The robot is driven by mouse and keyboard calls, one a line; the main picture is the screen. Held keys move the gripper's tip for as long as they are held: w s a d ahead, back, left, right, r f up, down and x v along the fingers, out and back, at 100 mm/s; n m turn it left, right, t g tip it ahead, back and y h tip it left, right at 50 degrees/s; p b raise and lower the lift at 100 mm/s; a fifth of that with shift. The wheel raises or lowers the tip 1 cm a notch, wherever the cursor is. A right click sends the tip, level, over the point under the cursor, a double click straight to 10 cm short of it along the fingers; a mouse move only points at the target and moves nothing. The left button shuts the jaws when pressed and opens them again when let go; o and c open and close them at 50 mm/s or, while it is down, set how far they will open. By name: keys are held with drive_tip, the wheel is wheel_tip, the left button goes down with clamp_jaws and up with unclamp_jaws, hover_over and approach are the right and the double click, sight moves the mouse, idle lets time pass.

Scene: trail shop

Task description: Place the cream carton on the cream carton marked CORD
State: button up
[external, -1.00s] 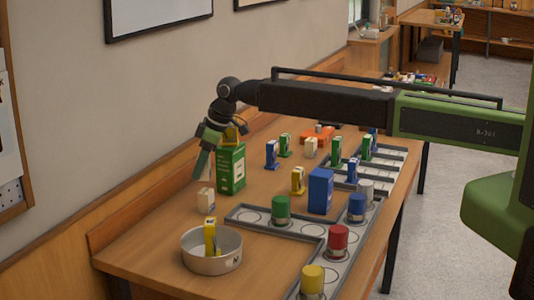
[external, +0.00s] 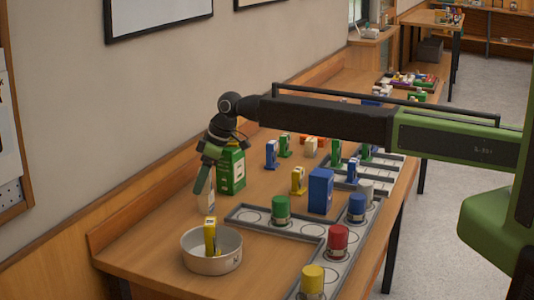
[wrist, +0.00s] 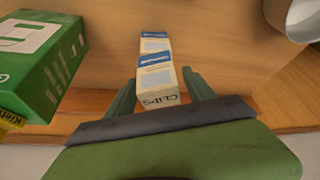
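A cream carton (wrist: 155,78) with a blue band and the word CLIPS on its end stands between my fingers in the wrist view. Another cream carton (wrist: 155,43) shows just past it, in line with it, and looks to be underneath. Its marking cannot be read. In the external view the cream cartons (external: 207,203) form one tall pale shape on the table, left of the green carton and partly behind a finger. My gripper (wrist: 159,77) is around the CLIPS carton, with narrow gaps showing on both sides, so it looks open.
A large green carton (external: 231,172) stands close to the right of my gripper. A round bowl (external: 211,258) with a yellow carton (external: 210,236) is in front. A grey tray (external: 240,214) with colored-lid jars lies right. The wall is close behind.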

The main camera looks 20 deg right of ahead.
drive_tip(key=shift+d+r+p, duration=0.1)
drive_tip(key=shift+r+p, duration=0.45)
drive_tip(key=p+v, duration=1)
drive_tip(key=v, duration=0.1)
drive_tip(key=shift+s+d, duration=0.15)
drive_tip(key=shift+d, duration=0.05)
